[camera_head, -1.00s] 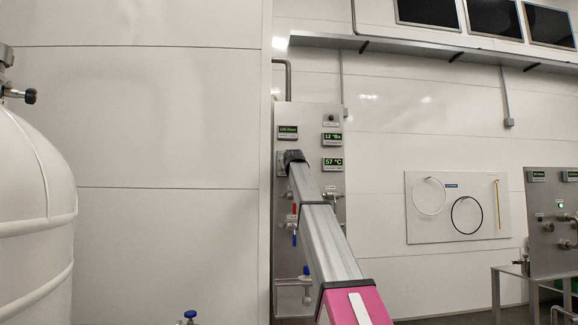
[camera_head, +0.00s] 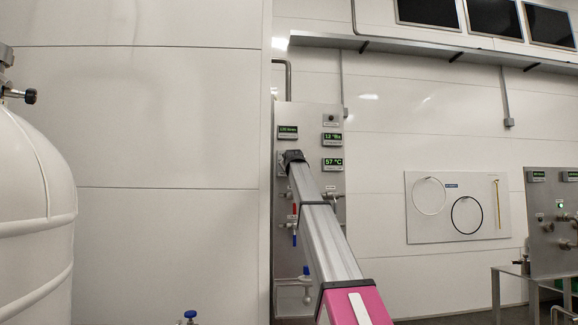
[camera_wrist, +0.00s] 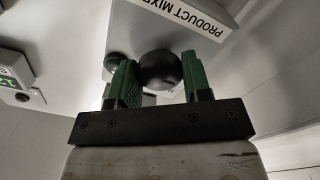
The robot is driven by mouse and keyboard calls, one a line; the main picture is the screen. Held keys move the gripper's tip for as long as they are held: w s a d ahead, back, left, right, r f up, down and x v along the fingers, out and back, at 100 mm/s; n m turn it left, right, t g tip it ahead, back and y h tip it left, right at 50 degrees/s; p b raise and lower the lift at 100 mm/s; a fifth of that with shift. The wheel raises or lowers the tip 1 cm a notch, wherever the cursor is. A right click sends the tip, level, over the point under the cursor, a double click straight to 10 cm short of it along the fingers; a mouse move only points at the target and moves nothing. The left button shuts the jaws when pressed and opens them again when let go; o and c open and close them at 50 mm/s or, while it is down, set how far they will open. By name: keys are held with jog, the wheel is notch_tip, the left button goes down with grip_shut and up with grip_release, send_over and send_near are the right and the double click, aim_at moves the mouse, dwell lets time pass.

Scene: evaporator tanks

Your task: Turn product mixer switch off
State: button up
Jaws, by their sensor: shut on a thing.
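The product mixer switch is a round dark knob (camera_wrist: 160,69) in the wrist view, below a white label (camera_wrist: 190,15) that reads "PRODUCT MIX", with the rest cut off. My gripper (camera_wrist: 156,82) has its two green fingers on either side of the knob and is shut on it. In the head view my arm reaches up to the metal control panel (camera_head: 310,118). Its dark end (camera_head: 292,157) hides the knob and my fingers there. The knob's pointer or marking cannot be made out.
The panel carries green displays (camera_head: 332,164), a red-handled valve (camera_head: 295,211) and a blue-handled valve (camera_head: 306,271). A large white tank (camera_head: 35,220) stands at the left. A second panel on a metal table (camera_head: 550,225) is at the right. A hose board (camera_head: 458,207) hangs between.

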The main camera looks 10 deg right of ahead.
jog(key=o, duration=0.9)
jog(key=shift+s, duration=0.1)
jog(key=s, duration=1)
jog(key=shift+s, duration=0.3)
